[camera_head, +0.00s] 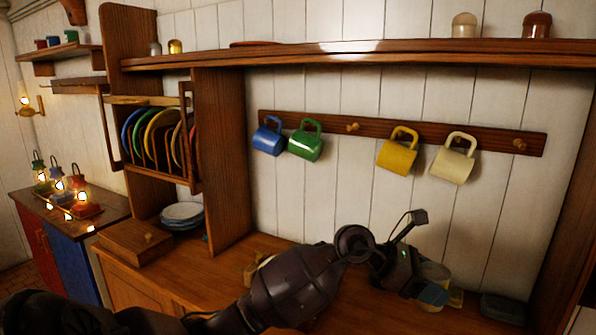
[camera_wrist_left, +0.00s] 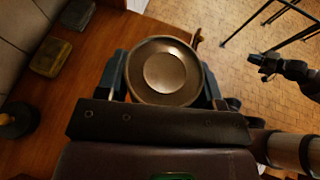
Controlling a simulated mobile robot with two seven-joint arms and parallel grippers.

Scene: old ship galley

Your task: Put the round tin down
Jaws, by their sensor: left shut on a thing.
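The round tin (camera_wrist_left: 168,70) shows from above in the wrist view, with a brown rim and a paler round middle. My left gripper (camera_wrist_left: 163,85) is shut on it, one finger on each side. In the head view my left gripper (camera_head: 432,287) is over the right part of the wooden counter (camera_head: 225,268), and the tin (camera_head: 436,271) shows partly behind its fingers. I cannot tell whether the tin's base touches the counter. My right gripper (camera_wrist_left: 275,64) seems to be the dark shape at the wrist view's right, over the floor; its jaws are unclear.
A dark flat box (camera_head: 503,309) lies on the counter at right. The wrist view shows two small boxes, one olive (camera_wrist_left: 50,57), and a black object (camera_wrist_left: 18,120). Mugs hang from a peg rail (camera_head: 350,127). Stacked plates (camera_head: 182,213) and a wooden box (camera_head: 137,241) stand at left.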

